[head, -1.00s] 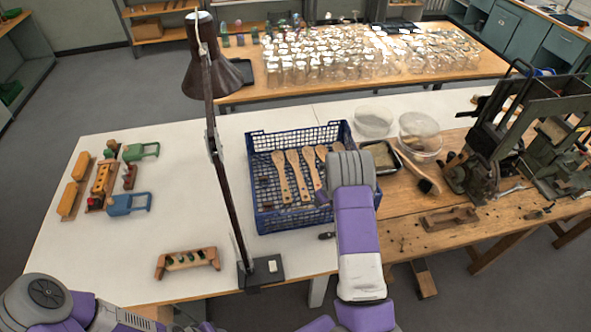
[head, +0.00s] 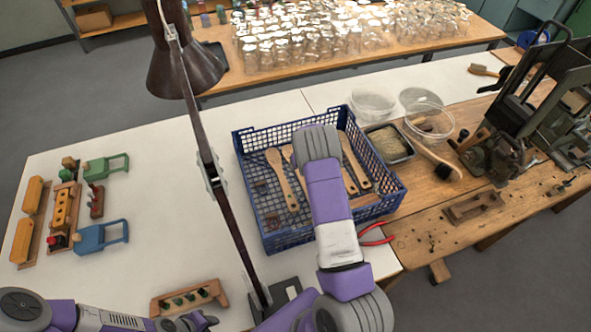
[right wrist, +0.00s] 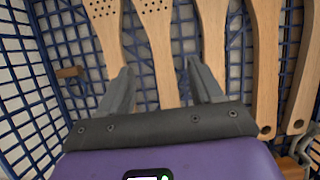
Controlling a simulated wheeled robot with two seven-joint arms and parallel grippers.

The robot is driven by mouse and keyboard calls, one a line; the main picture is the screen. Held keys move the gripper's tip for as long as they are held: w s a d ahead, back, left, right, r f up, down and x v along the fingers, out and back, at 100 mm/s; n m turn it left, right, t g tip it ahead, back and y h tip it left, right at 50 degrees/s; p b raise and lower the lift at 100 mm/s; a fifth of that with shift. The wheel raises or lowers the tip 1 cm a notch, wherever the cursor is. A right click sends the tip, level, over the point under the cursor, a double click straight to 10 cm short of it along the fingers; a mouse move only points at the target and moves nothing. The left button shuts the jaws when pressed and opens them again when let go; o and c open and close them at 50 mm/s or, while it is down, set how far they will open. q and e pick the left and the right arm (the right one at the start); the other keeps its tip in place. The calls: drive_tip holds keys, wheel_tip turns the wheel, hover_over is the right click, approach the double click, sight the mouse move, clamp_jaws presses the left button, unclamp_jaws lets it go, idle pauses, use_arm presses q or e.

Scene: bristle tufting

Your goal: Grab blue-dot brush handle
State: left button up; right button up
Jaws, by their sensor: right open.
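Several wooden brush handles (head: 282,180) lie side by side in the blue mesh crate (head: 262,229). In the right wrist view, two handles have wide ends drilled with small holes, a left one (right wrist: 106,30) and a middle one (right wrist: 158,40); plainer handles (right wrist: 265,60) lie to the right. I cannot make out a blue dot on any. My right gripper (right wrist: 162,84) is open, its fingers down among the handles, with the middle drilled handle between them. In the head view my right wrist hides the gripper and part of the handles.
A dark lamp (head: 190,70) with a slanting post stands left of the crate. Red pliers (head: 374,236) lie just right of the crate. A bristle tray (head: 388,143), clear bowls (head: 428,122) and a brush (head: 435,165) stand farther right. The white table's left middle is free.

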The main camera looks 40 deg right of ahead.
drive_tip(key=x, duration=0.5)
drive_tip(key=shift+s+f, duration=0.1)
drive_tip(key=shift+f, duration=0.35)
drive_tip(key=shift+f, duration=0.1)
drive_tip(key=c, duration=1.2)
